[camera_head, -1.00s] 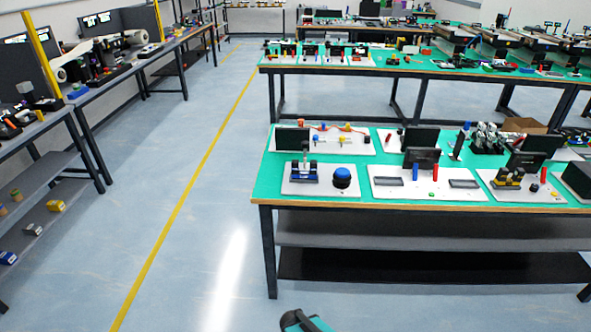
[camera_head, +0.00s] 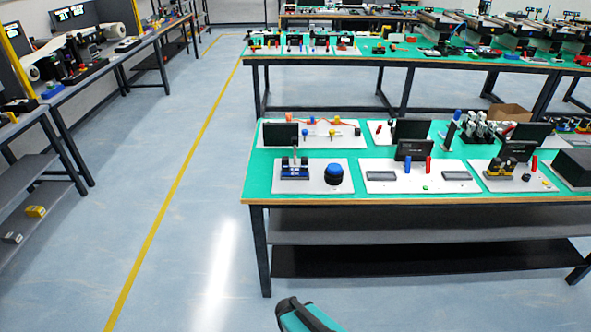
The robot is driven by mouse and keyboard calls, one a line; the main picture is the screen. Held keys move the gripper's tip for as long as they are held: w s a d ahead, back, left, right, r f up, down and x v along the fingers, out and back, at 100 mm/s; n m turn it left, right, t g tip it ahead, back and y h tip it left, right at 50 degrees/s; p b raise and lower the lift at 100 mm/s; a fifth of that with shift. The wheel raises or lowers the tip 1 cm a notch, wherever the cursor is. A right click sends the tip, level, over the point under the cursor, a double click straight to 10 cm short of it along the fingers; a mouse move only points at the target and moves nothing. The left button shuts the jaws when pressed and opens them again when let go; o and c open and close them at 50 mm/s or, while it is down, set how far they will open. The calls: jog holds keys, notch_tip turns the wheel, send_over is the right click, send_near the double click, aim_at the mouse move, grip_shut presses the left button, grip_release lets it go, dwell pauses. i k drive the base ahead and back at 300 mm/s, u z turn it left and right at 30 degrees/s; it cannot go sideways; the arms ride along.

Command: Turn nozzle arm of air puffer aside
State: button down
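I cannot pick out the air puffer or its nozzle arm with certainty; the devices on the benches are small in this view. Several mini conveyors (camera_head: 449,23) stand on the far green bench at the upper right, with small parts around them too small to tell apart. A teal and black part of my own body shows at the bottom centre. My gripper's fingers are not in view.
The near green bench (camera_head: 256,188) at right carries white boards with a blue knob (camera_head: 334,173), dark screens and small fixtures. A far bench (camera_head: 352,60) stands behind it. Dark workbenches (camera_head: 100,68) line the left. The blue floor (camera_head: 170,230) between is clear.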

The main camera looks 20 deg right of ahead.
aim_at(294, 140)
jog(key=k, duration=0.65)
jog(key=u, duration=0.45)
jog(key=i, duration=1.25)
jog(key=u, duration=0.6)
